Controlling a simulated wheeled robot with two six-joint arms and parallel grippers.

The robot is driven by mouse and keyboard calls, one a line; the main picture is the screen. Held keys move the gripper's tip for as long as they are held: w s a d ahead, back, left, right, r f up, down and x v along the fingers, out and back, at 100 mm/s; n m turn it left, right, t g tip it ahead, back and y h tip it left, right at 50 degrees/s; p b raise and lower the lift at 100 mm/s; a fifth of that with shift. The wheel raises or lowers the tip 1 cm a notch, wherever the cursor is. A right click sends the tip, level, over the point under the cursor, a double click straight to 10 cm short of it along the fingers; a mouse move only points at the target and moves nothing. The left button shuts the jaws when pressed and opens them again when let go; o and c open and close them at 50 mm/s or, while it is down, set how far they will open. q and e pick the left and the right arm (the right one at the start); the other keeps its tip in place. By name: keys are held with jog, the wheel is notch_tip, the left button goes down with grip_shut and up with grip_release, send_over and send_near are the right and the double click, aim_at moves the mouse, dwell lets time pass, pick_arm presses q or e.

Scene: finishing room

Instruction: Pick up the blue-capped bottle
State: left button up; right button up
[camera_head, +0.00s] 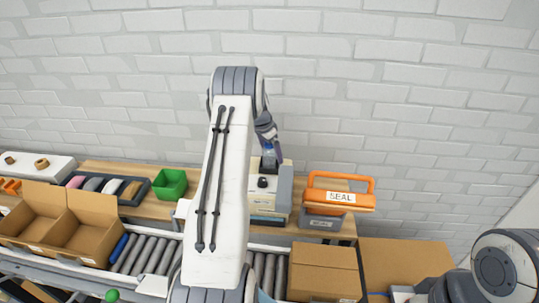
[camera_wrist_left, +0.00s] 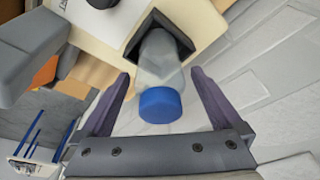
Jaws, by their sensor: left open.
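The blue-capped bottle (camera_wrist_left: 160,104) is clear, pale plastic with a round blue cap. In the left wrist view its lower end sits in a dark square socket on a cream-coloured machine (camera_wrist_left: 205,22), with its cap towards my gripper. My left gripper (camera_wrist_left: 161,76) is open, one finger on each side of the bottle, with a gap visible on both sides. In the head view the left gripper (camera_head: 268,138) is above the machine (camera_head: 270,201), and the bottle (camera_head: 268,157) shows small beneath it, partly hidden. My right arm shows at the lower right; its gripper is not visible.
An orange-handled sealer (camera_head: 338,198) stands right of the machine, and a green bin (camera_head: 170,184) stands left on the wooden bench. In front are a roller conveyor (camera_head: 147,254), an open carton (camera_head: 62,222) and a closed carton (camera_head: 324,270). A brick wall stands behind.

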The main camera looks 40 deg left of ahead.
pick_arm(q)
jog(key=c, duration=1.4)
